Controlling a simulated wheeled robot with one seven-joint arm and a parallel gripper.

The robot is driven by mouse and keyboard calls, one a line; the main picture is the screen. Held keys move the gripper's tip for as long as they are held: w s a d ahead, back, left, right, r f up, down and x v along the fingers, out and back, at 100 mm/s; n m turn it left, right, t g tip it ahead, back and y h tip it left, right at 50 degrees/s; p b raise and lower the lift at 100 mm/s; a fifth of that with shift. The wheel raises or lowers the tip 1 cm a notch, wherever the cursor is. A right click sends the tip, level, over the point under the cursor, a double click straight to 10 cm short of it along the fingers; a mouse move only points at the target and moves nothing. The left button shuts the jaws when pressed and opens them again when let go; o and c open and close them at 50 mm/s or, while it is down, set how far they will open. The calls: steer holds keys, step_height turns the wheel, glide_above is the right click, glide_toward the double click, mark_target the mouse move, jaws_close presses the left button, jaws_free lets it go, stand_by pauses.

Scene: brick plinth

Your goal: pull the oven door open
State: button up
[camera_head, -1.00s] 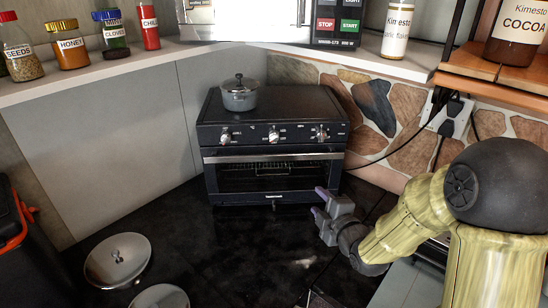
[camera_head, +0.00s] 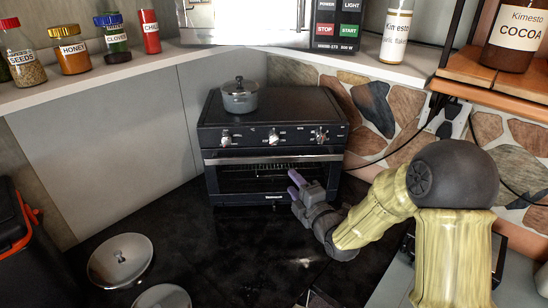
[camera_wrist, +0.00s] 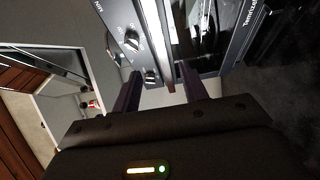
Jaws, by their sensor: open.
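The black toaster oven (camera_head: 225,141) stands in the corner of the dark counter. Its door (camera_head: 240,180) looks shut, with a silver bar handle (camera_head: 272,158) along its top edge. My gripper (camera_head: 293,183) is open and empty in front of the door's right half, lower in the picture than the handle. In the wrist view, the two dark fingers of my gripper (camera_wrist: 160,90) point toward the oven front. The pale handle (camera_wrist: 154,38) runs down the picture to between the fingertips; they look apart from it. The knobs (camera_wrist: 131,41) are left of it.
A lidded grey pot (camera_head: 240,98) sits on the oven. Two round metal lids (camera_head: 120,262) lie on the counter at the lower left. A shelf with jars and a microwave (camera_head: 345,25) is above. Cables (camera_head: 385,155) hang at the right wall. The counter in front is mostly clear.

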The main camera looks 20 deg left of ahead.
mark_target(275, 161)
steer(key=p+x, duration=0.4)
steer(key=x, duration=0.9)
steer(key=shift+c, duration=0.4)
jaws_close()
